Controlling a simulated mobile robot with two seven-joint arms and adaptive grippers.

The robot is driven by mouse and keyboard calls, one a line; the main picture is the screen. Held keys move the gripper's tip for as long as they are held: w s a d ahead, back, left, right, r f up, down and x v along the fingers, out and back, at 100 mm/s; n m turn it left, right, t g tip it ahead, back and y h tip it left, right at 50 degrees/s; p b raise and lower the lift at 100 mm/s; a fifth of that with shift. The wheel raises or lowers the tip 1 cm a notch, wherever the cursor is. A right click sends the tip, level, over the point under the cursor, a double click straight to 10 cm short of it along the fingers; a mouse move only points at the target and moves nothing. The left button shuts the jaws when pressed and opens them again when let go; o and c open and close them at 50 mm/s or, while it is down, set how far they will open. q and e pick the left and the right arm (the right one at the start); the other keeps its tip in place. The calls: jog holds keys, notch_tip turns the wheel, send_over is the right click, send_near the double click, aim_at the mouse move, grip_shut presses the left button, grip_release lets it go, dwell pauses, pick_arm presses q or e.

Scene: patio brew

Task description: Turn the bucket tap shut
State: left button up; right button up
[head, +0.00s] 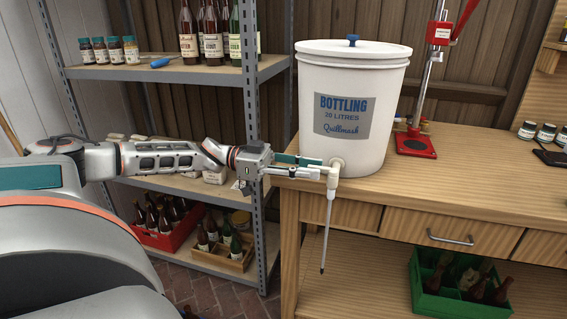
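The white bottling bucket (350,103) stands lidded on the wooden bench, with a grey label on its front. Its pale tap (333,176) sticks out low on the front, over the bench edge. A thin grey wand (327,225) hangs down from the tap. My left gripper (321,169) reaches in from the left, with its fingertips at the tap. The fingers lie one above the other, and whether they close on the tap's handle cannot be made out. The handle's position is hard to see behind the fingertips. My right gripper is out of view.
A red-based bench capper (415,143) stands right of the bucket on the bench (470,165). A metal shelf (180,72) with bottles and jars stands at left, close behind my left arm. Small jars (545,132) stand at far right. A green crate (440,303) sits below.

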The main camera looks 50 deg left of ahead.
pick_arm(q)
jog(key=v, duration=1)
jog(key=shift+a, duration=0.2)
jog(key=shift+s, duration=0.15)
